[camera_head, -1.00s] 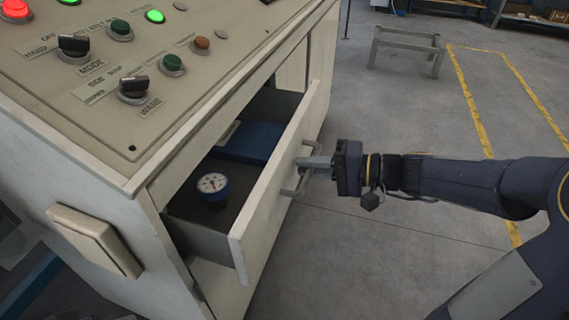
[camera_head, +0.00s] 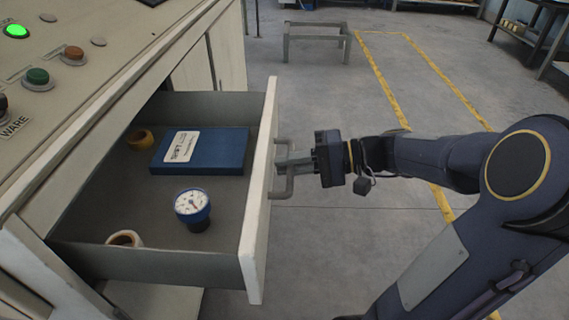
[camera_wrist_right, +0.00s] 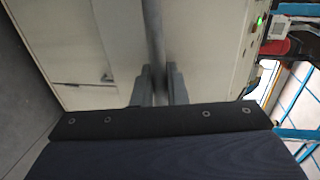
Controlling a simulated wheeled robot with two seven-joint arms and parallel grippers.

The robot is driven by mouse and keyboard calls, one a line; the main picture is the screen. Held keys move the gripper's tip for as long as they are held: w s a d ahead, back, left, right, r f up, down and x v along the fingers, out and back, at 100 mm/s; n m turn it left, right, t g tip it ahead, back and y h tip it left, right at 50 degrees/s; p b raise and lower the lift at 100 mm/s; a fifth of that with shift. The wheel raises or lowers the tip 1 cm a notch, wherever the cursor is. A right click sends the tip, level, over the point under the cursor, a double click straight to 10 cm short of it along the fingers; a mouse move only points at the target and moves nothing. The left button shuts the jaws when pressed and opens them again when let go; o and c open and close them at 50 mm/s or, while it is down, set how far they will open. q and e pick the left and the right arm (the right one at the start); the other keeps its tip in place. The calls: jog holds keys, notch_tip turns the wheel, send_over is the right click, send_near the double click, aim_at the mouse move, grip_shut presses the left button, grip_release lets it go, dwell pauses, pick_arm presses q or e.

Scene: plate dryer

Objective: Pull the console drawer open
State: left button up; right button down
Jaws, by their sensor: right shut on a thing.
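The console drawer (camera_head: 257,195) stands well out from the console (camera_head: 130,60), with its inside in view. Its grey bar handle (camera_head: 289,181) is on the outer face of the front panel. My right gripper (camera_head: 296,164) is shut on the handle, its arm coming in from the right. In the right wrist view the two fingers (camera_wrist_right: 158,85) close around the handle bar (camera_wrist_right: 154,35). My left gripper is in neither current view.
In the drawer lie a blue book (camera_head: 215,155), a round gauge (camera_head: 192,207) and two ring-shaped pieces, one yellow (camera_head: 141,139), one pale (camera_head: 125,238). A low metal frame (camera_head: 317,38) stands behind on open grey floor.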

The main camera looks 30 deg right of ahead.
jog(key=c, duration=1.6)
grip_release()
jog(key=shift+o, duration=0.2)
jog(key=p+v, duration=0.2)
jog(key=v, duration=0.5)
jog(key=shift+s+d, duration=0.2)
jog(key=shift+d, duration=0.1)
